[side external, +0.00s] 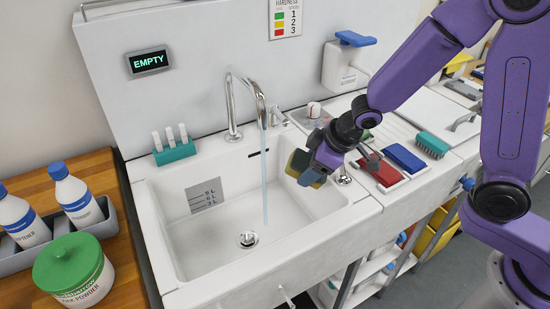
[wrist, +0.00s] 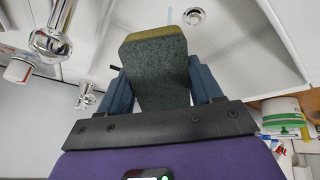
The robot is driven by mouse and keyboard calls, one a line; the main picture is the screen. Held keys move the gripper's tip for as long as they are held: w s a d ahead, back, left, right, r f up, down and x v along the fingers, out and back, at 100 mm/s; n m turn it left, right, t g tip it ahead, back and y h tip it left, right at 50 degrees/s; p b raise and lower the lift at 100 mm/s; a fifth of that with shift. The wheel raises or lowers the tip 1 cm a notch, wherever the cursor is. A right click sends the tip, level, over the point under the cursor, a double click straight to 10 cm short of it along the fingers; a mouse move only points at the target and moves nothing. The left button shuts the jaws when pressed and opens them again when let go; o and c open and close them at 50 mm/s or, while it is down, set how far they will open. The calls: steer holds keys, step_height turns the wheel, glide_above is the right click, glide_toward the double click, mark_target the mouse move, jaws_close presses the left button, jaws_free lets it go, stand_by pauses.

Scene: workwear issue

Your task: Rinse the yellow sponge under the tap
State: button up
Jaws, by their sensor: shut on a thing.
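The yellow sponge (side external: 299,163) has a dark green face and a yellow layer. My gripper (side external: 318,166) is shut on it and holds it over the right part of the white sink basin (side external: 187,250). In the wrist view the sponge (wrist: 157,75) sits between both fingers, mostly showing its green face with a yellow edge. The chrome tap (side external: 232,105) is running, and a thin water stream (side external: 265,180) falls toward the drain (side external: 248,239). The sponge is to the right of the stream, apart from it in the side view.
A teal holder (side external: 175,152) stands on the rim at left. Red (side external: 381,174) and blue (side external: 405,158) blocks and a teal brush (side external: 432,144) lie on the right ledge. A display reading EMPTY (side external: 148,61) is on the splashback. Bottles and a green-lidded tub (side external: 74,270) stand at left.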

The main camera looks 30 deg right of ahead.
stand_by(0.4)
steer(key=s+d+r, duration=0.2)
steer(key=s+r, duration=0.2)
steer(key=shift+s, duration=0.3)
stand_by(0.3)
steer(key=shift+d, duration=0.1)
stand_by(0.3)
